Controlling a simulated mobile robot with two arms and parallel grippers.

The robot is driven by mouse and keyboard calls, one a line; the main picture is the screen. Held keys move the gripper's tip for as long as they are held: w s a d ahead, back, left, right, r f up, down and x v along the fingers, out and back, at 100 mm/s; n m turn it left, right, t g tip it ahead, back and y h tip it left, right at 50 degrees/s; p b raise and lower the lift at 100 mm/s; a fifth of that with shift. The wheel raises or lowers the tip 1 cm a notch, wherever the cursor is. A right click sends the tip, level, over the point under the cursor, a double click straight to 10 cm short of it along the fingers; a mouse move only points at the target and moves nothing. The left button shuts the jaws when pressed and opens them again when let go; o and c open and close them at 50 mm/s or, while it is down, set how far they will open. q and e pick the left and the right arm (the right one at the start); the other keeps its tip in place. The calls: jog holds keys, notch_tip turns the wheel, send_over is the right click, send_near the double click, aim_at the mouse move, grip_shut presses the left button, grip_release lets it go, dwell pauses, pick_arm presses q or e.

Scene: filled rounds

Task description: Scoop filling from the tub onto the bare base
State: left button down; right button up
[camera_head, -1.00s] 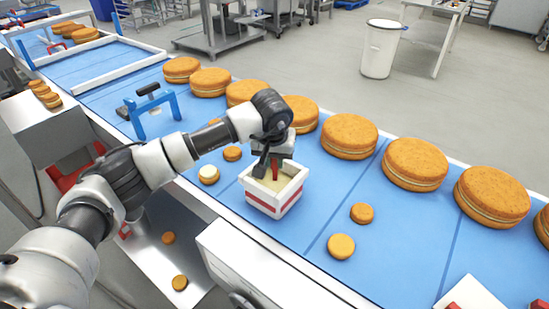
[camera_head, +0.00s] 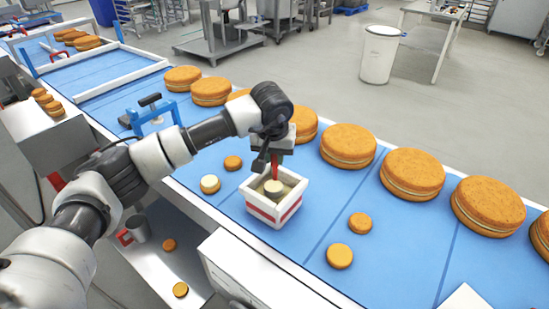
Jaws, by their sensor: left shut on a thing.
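My left gripper (camera_head: 272,158) is over the tub and shut on a red handle (camera_head: 275,170), which looks like a scoop's. The white tub with a red band (camera_head: 262,212) stands on the blue belt. A pale round lump of filling (camera_head: 273,187) shows at the handle's lower end, within the tub's opening. The scoop's head is hard to make out. A small round with a pale top (camera_head: 210,184) lies left of the tub. My right gripper is not in view.
Large filled rounds (camera_head: 348,146) line the belt's far side. A blue-framed device (camera_head: 152,115) stands left of the tub. A grey mug with a red handle (camera_head: 139,228) and small rounds (camera_head: 169,245) are on the lower shelf. The belt right of the tub has free room.

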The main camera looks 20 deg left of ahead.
pick_arm(q)
jog(key=shift+r+p, duration=1.25)
jog(key=shift+r, duration=1.65)
